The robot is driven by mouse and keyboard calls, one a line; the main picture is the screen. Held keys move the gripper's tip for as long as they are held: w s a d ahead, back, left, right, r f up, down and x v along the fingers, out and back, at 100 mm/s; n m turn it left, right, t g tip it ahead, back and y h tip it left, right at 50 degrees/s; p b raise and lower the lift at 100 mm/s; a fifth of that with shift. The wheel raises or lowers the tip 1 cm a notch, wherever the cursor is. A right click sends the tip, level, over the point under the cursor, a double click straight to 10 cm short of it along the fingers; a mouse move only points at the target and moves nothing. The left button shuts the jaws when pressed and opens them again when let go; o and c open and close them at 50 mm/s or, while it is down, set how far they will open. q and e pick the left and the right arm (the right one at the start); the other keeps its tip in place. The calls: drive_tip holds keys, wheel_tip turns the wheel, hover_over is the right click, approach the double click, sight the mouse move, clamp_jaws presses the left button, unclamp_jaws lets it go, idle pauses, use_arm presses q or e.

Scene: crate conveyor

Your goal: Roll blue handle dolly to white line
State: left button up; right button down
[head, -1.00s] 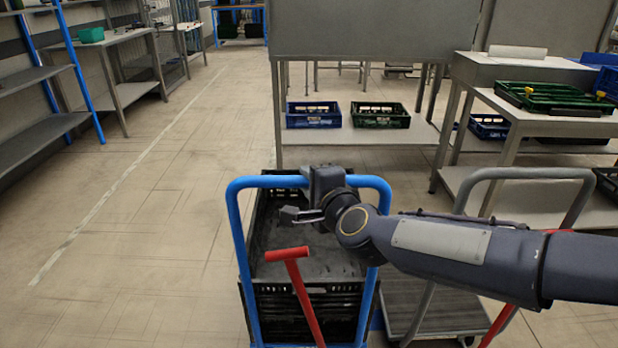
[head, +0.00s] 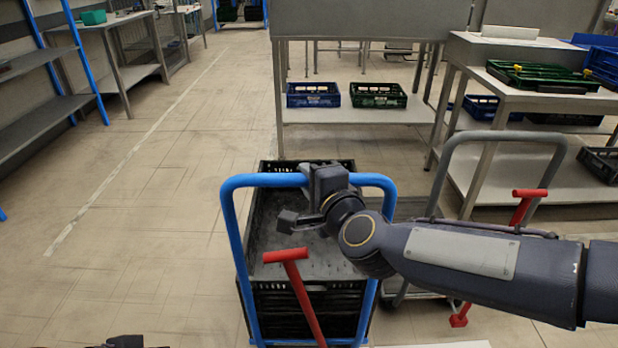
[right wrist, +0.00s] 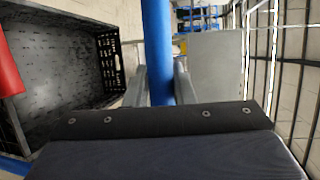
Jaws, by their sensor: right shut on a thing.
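The blue handle (head: 232,230) of the dolly stands upright in the head view, with a black crate (head: 300,298) on the dolly behind it. My right gripper (head: 322,188) is shut on the top bar of the blue handle. In the right wrist view the blue bar (right wrist: 157,50) runs between the fingers (right wrist: 160,88). A thin white line (head: 132,160) runs along the floor, to the left of the dolly and apart from it. A dark part at the lower left edge (head: 126,342) looks like my left gripper; its fingers are cut off.
A second dolly with a grey handle (head: 450,160) and red lever (head: 525,205) stands close on the right. Metal tables (head: 355,135) with crates stand ahead and right. A shelf with blue posts (head: 85,62) stands left. Floor between shelf and blue dolly is clear.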

drive_tip(key=c, duration=1.2)
unclamp_jaws()
drive_tip(key=shift+c, duration=0.2)
drive_tip(key=p+v, duration=0.1)
drive_tip(key=v, duration=0.6)
drive_tip(key=shift+s+d+p, duration=0.15)
drive_tip(key=shift+s+p, duration=0.2)
drive_tip(key=shift+p, duration=0.05)
